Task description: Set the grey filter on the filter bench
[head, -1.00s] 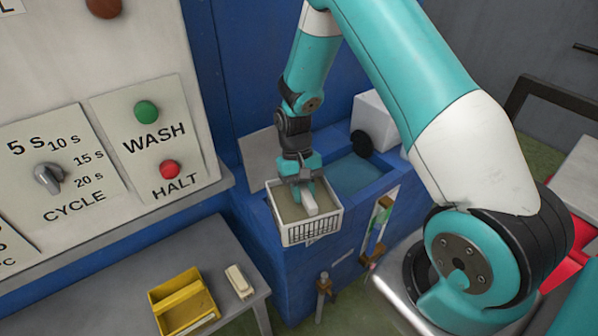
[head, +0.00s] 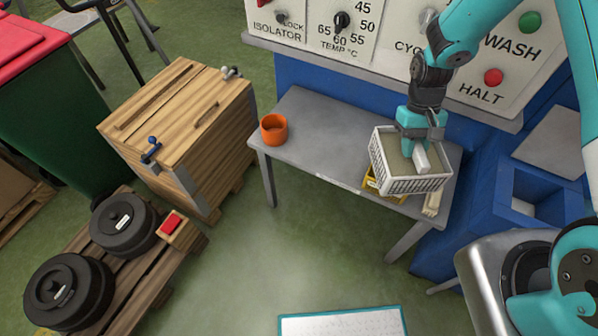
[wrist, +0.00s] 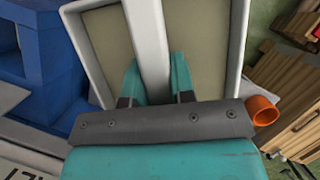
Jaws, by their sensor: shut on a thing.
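My gripper (head: 420,140) is shut on the light central bar of a pale, slotted basket (head: 416,186) with a beige-grey floor. This basket is the only filter-like thing I can make out; I cannot tell for certain that it is the grey filter. In the wrist view the bar (wrist: 147,30) runs between my fingers, with the basket's frame around it. The basket hangs about level over the right part of a grey bench (head: 320,125). It hides part of the bench top, and I cannot see whether it touches anything beneath.
An orange cup (head: 274,130) stands at the bench's left end. A yellow box (head: 371,181) and a small cream block (head: 432,204) are partly hidden by the basket. The control panel (head: 385,30) is behind. The bench's middle is clear. A wooden crate (head: 185,125) stands left.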

